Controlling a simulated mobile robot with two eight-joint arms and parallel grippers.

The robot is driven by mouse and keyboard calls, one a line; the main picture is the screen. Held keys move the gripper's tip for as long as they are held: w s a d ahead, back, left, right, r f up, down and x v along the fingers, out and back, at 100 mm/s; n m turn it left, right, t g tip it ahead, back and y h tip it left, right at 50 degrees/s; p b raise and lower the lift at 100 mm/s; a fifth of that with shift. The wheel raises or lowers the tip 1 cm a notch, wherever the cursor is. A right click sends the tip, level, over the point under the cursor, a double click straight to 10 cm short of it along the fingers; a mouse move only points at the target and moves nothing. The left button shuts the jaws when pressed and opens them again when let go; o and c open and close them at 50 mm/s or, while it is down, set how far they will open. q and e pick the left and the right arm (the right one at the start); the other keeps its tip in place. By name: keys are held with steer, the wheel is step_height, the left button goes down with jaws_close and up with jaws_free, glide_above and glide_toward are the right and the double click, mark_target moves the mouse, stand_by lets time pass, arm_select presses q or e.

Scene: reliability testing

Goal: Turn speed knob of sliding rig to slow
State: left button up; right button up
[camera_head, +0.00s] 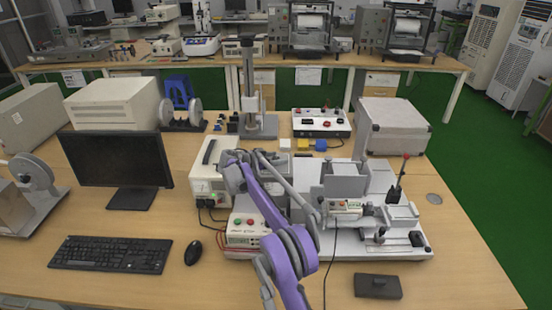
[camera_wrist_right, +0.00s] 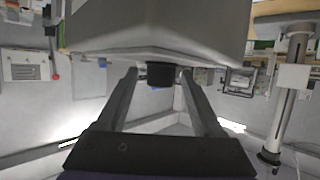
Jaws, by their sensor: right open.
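The sliding rig (camera_head: 378,243) sits on the table right of centre in the head view, with a pale plate, grey blocks and a small control box (camera_head: 345,206) at its front. My right gripper (camera_head: 312,212) is left of that box. In the right wrist view, a black knob (camera_wrist_right: 160,74) projects from the edge of a grey housing (camera_wrist_right: 165,28). My right gripper (camera_wrist_right: 158,78) is open, with one finger on each side of the knob. Contact cannot be made out. The knob's markings are not readable. My left gripper is not in view.
A white power unit (camera_head: 209,184) and a box with red and green buttons (camera_head: 243,232) stand left of the rig. A red-tipped lever (camera_head: 401,175) rises at its right. A black pedal box (camera_head: 377,287) lies in front. Bare tabletop shows at front right.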

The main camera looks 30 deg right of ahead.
jaws_close()
stand_by(0.3)
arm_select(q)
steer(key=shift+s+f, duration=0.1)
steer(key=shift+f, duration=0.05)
arm_select(e)
steer(key=shift+s+f+n+t+y+b, duration=0.1)
steer(key=shift+n+t+y+b, duration=0.5)
steer(key=shift+n+t, duration=0.55)
steer(key=n+t+y+b, duration=0.1)
steer(key=n+t, duration=0.2)
steer(key=shift+t+y, duration=0.35)
steer(key=shift+y, duration=0.05)
steer(key=shift+d+f+n+t+y+b, duration=0.1)
steer(key=shift+n+t+y+b, duration=0.5)
steer(key=shift+n+y, duration=0.4)
arm_select(q)
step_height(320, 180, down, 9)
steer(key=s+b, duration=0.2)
steer(key=b, duration=0.2)
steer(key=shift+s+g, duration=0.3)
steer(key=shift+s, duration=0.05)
arm_select(e)
steer(key=shift+n+t+y, duration=0.9)
steer(key=shift+n+y, duration=0.5)
steer(key=shift+n, duration=0.15)
